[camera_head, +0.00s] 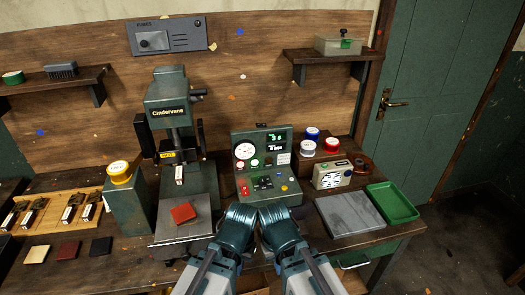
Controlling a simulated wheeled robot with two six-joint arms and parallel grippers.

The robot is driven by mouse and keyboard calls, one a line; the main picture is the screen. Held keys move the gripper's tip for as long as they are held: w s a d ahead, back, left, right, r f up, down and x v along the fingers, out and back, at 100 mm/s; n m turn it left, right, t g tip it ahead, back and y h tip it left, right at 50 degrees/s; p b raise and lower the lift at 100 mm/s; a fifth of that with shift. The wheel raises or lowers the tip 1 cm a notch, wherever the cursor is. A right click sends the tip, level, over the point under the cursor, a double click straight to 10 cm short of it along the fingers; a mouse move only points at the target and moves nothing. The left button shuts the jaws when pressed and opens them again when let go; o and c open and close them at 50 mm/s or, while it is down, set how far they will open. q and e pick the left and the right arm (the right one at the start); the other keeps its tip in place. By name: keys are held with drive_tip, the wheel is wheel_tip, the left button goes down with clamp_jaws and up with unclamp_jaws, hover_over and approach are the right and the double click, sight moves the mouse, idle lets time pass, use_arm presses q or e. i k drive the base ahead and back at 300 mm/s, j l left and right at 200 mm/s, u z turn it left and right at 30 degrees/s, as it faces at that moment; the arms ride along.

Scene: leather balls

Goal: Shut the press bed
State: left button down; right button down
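The green press (170,105), labelled "Cindervane", stands left of centre on the bench. Its grey metal bed (170,236) sticks out at the front, toward me. A red-brown leather square (183,213) lies on the bed. A small white tag-like piece (179,175) shows under the press head. My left gripper (238,216) is just right of the bed, apart from it as far as I can see. My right gripper (279,228) is beside it, in front of the control panel. The fingers of both are hidden or too small to read.
A control panel (262,160) with a gauge and buttons stands behind my grippers. A grey slab (350,212) and green tray (393,203) lie to the right. A yellow-capped green post (124,200) stands left of the press. Leather swatches (68,250) lie at front left.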

sight(185, 241)
drive_tip(key=k+j+u, duration=0.35)
drive_tip(key=k+j, duration=0.35)
drive_tip(key=j, duration=0.1)
